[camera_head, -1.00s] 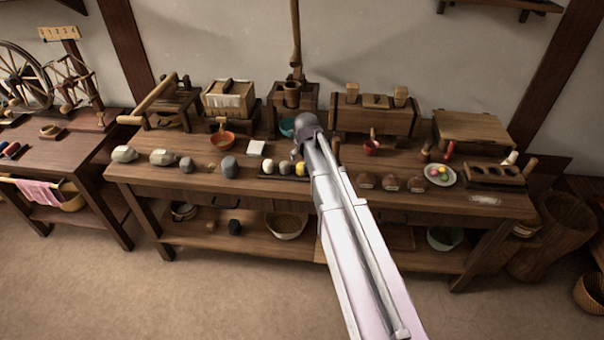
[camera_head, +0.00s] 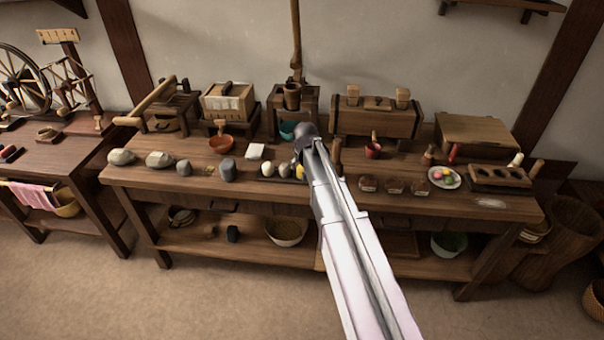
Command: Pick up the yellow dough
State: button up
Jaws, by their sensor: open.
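The yellow dough (camera_head: 300,172) is a small ball at the right end of a short row on a dark tray (camera_head: 262,178) on the long workbench. Two pale dough balls (camera_head: 276,170) sit just left of it. My gripper (camera_head: 299,156) points down above the yellow dough, open and empty. My arm hides part of the dough's right side and the tray's right end. I cannot tell the exact gap between the fingertips and the dough.
Several brown round pieces (camera_head: 395,186) and a plate of coloured balls (camera_head: 444,178) lie to the right. Wooden boxes (camera_head: 375,121) line the back.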

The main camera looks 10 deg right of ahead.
aim_at(302, 171)
jog(key=shift+f, duration=0.1)
jog(key=shift+b+x, duration=2.4)
jog(key=shift+x, duration=0.15)
jog(key=shift+w+d, duration=0.1)
jog(key=c, duration=0.9)
